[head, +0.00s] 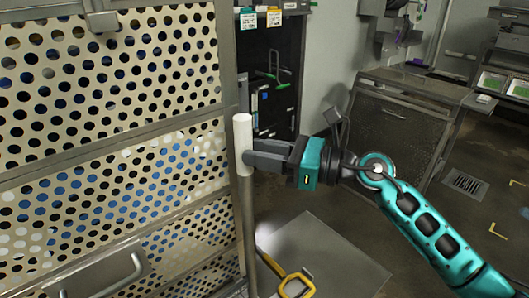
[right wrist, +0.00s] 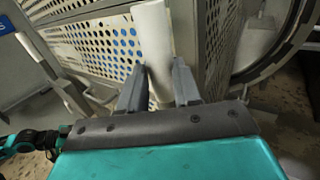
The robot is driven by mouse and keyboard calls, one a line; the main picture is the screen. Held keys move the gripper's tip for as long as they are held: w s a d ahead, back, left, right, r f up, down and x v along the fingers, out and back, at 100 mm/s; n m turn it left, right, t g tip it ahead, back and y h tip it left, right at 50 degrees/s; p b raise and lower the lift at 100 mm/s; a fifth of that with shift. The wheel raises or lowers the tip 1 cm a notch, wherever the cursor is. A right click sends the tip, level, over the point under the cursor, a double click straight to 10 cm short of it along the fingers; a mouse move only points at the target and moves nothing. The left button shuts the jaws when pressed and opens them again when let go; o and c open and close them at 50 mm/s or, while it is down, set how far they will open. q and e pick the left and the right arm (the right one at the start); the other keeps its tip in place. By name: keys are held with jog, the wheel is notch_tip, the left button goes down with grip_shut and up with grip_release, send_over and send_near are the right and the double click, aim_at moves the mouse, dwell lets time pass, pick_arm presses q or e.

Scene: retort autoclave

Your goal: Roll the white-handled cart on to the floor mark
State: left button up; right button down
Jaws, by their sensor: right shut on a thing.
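The cart (head: 228,62) fills the left of the head view, a tall metal frame with cream perforated panels. Its white handle (head: 242,132) is an upright sleeve on a grey post at the cart's right corner. My right gripper (head: 250,157) is shut on this handle, reaching it from the right. In the right wrist view the white handle (right wrist: 152,40) stands between the two fingers. Yellow corner lines of a floor mark (head: 499,231) show on the floor at the far right, apart from the cart. My left gripper is not in view.
A grey plate (head: 335,250) with a yellow handle (head: 296,282) is low beside the cart. A dark open cabinet (head: 285,65) stands behind. Dark floor with a grate (head: 465,183) lies open to the right.

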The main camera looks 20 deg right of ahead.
jog(key=shift+s+a+g+y, duration=0.3)
jog(key=shift+s+a, duration=0.2)
jog(key=shift+a, duration=0.25)
jog(key=c, duration=1.2)
grip_release()
jog(key=shift+o, duration=0.7)
jog(key=shift+s+a+r, duration=0.1)
jog(key=shift+r, duration=0.05)
jog(key=shift+o, duration=1.4)
jog(key=shift+a, duration=0.1)
